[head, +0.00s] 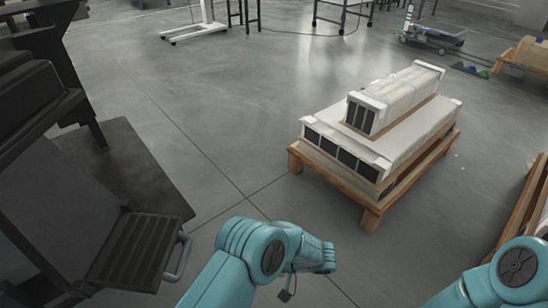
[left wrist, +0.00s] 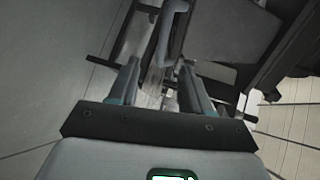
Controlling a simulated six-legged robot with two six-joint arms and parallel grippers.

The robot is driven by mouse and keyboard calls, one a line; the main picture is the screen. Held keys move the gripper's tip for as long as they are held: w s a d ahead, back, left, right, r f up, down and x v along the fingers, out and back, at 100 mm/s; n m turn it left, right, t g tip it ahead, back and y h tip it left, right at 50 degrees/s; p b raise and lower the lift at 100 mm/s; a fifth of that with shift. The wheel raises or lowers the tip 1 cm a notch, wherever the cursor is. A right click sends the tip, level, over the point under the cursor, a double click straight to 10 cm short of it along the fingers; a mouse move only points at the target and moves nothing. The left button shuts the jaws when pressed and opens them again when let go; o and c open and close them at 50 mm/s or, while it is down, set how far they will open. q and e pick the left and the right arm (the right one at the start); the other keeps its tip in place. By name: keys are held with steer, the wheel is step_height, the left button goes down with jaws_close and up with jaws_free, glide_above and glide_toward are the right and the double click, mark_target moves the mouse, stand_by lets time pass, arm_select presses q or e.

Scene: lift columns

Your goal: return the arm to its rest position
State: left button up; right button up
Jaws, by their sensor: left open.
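My left arm (head: 262,252) is teal and reaches in from the bottom of the head view, bent over bare floor. Its fingers are not clear there. In the left wrist view my left gripper (left wrist: 160,82) shows two fingers spread apart with nothing held between them. Beyond the fingers are dark frame parts and a pale bar, apparently at some distance. Part of my right arm (head: 510,272) shows at the lower right corner of the head view; its gripper is out of view.
A dark machine with a ribbed step (head: 135,250) and a grey handle (head: 180,258) stands left of my left arm. A wooden pallet (head: 371,215) with white-wrapped blocks (head: 395,130) stands ahead to the right. A wooden edge lies at the far right. The floor between is clear.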

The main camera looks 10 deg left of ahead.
arm_select(q)
steer(key=s+d+r+m+g+h+p, duration=0.1)
steer(key=s+d+r+g+h+p, duration=0.1)
steer(key=s+r+h+p, duration=0.75)
steer(key=s+d+r+m+g+h+p, duration=0.15)
steer(key=s+h+p, duration=0.4)
steer(key=p, duration=0.85)
step_height(320, 180, up, 18)
steer(key=s+n+t+h+p, duration=0.2)
steer(key=n+t+h+p, duration=0.1)
steer(key=p, duration=1.4)
steer(key=t+h, duration=0.1)
steer(key=t, duration=0.1)
steer(key=shift+t, duration=0.35)
arm_select(e)
steer(key=s+a+r+g, duration=0.1)
steer(key=s+r, duration=0.2)
steer(key=r, duration=1.7)
steer(key=s+a+r+g, duration=0.1)
steer(key=s+r, duration=0.2)
steer(key=r, duration=1.6)
steer(key=shift+a+r+n+y, duration=0.25)
steer(key=shift+r+n+y, duration=0.05)
steer(key=shift+r, duration=0.05)
arm_select(q)
steer(key=shift+n, duration=0.25)
arm_select(e)
steer(key=shift+a, duration=0.1)
